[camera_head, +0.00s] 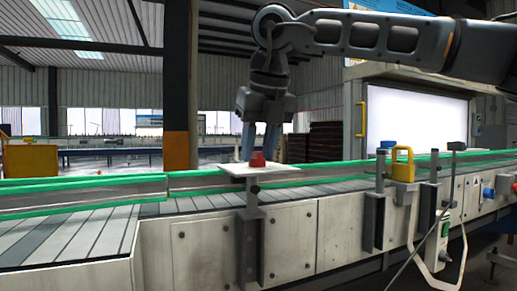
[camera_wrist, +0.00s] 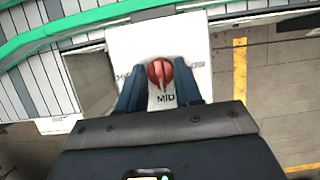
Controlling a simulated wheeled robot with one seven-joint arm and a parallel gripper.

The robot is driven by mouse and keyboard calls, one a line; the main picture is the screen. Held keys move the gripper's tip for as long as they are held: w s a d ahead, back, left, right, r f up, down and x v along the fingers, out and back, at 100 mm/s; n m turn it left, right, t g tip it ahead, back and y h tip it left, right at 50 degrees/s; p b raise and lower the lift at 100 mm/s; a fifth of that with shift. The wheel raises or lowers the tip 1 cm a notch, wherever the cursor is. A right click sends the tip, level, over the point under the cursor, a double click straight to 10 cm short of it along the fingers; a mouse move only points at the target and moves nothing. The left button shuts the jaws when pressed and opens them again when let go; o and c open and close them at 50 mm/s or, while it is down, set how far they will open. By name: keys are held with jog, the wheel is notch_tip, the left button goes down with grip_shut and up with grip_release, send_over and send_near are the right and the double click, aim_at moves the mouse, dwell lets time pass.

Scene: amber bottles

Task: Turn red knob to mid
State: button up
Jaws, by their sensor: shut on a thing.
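The red knob (camera_head: 257,159) sits on a white plate (camera_head: 232,170) on a post beside the conveyor. In the wrist view the red knob (camera_wrist: 160,74) lies between the two blue fingers of my gripper (camera_wrist: 160,68), which is shut on it. My gripper (camera_head: 259,152) points down from above. The knob's raised ridge runs nearly along the picture's vertical, slightly tilted, with its near end close to the MID label (camera_wrist: 167,98). Labels to the left and right on the white plate (camera_wrist: 130,38) are partly hidden by the fingers.
The green-railed conveyor (camera_head: 90,190) runs behind the plate. A yellow-handled device (camera_head: 402,165) and a bent metal bar (camera_head: 412,225) stand to the right. In the wrist view, open floor with a yellow line (camera_wrist: 240,70) lies to the right.

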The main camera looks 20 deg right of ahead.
jog(key=o, duration=1)
jog(key=shift+p+v, duration=0.5)
jog(key=shift+v, duration=3.4)
